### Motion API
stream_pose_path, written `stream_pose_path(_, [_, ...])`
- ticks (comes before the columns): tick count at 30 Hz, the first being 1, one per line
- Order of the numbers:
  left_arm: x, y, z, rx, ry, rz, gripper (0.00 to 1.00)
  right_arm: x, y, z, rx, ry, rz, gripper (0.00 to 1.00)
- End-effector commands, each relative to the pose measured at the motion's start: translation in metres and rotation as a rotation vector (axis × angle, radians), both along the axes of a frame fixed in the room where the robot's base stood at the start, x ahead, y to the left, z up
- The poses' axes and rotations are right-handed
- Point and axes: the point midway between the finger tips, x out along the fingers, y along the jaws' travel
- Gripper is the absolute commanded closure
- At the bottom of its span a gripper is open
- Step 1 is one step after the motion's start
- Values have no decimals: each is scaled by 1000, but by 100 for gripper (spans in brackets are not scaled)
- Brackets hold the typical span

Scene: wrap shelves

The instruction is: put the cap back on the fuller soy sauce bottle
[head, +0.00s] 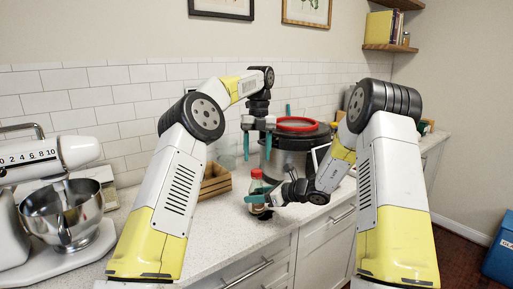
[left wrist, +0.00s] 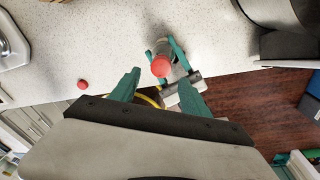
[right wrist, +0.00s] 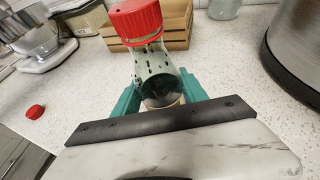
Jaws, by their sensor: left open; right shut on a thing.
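A clear soy sauce bottle (right wrist: 158,68) with a red ribbed top (right wrist: 135,18) is between the fingers of my right gripper (head: 258,199), which is shut on it. Dark drops and a little dark liquid show low in the bottle. The bottle also shows in the head view (head: 256,184). A loose red cap (left wrist: 82,84) lies on the counter, apart from both grippers; it also shows in the right wrist view (right wrist: 35,112). My left gripper (head: 258,142) is open and empty, pointing down above the bottle. I cannot make out a second soy sauce bottle.
A wooden crate (head: 215,182) stands behind the bottle. A large dark pot with a red ring (head: 297,124) stands behind my grippers. A stand mixer with a steel bowl (head: 62,213) is at the left. The counter (left wrist: 50,60) around the loose cap is clear.

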Motion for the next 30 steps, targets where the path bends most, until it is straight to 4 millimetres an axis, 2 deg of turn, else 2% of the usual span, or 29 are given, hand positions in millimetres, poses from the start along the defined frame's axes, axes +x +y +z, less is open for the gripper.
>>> stream_pose_path(30, [-2, 0, 17, 141, -95, 2268, 46, 0, 0, 0, 0, 0, 0, 100])
